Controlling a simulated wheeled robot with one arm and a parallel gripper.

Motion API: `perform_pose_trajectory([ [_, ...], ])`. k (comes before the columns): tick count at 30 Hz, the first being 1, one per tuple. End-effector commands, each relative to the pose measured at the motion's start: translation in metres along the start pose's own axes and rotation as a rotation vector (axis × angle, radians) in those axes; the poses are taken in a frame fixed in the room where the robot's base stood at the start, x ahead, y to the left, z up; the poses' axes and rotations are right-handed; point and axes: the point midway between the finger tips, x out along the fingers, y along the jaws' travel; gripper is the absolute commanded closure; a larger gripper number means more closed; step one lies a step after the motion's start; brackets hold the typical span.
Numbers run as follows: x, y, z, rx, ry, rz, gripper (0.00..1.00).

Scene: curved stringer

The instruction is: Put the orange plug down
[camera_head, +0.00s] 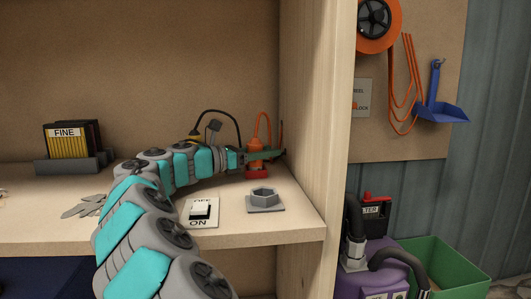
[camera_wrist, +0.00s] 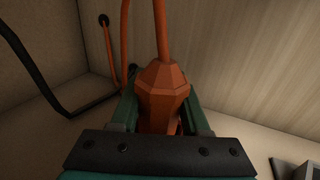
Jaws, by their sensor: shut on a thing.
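The orange plug (camera_head: 256,148) is near the back right corner of the wooden shelf, with an orange cord rising from its top. My gripper (camera_head: 266,156) is shut on it from the left, in the head view. In the wrist view the plug (camera_wrist: 162,92) sits between the two green fingers of my gripper (camera_wrist: 160,115). A red piece (camera_head: 257,172) shows right below the plug at shelf level; I cannot tell whether the plug touches it. The plug's lower end is mostly hidden by the gripper in the wrist view.
A grey hex socket (camera_head: 264,200) and an ON/OFF switch plate (camera_head: 202,211) are on the shelf in front. A black cord (camera_head: 222,112) arches behind my arm. The shelf's right side wall (camera_head: 310,110) is close to my gripper. A rack of dark cards (camera_head: 72,146) stands at left.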

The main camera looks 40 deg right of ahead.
Motion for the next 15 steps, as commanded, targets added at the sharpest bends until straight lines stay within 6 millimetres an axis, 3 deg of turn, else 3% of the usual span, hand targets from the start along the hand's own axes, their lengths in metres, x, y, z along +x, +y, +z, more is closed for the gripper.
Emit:
perform_pose_trajectory([
  [3, 0.0000, 0.0000, -0.0020, -0.002, 0.000, 0.000, 1.00],
  [4, 0.0002, 0.0000, -0.0026, -0.002, 0.000, 0.000, 0.51],
  [11, 0.0001, 0.0001, -0.0025, -0.001, 0.000, 0.000, 0.25],
  [15, 0.0001, 0.0002, -0.0025, -0.001, 0.000, 0.000, 0.24],
])
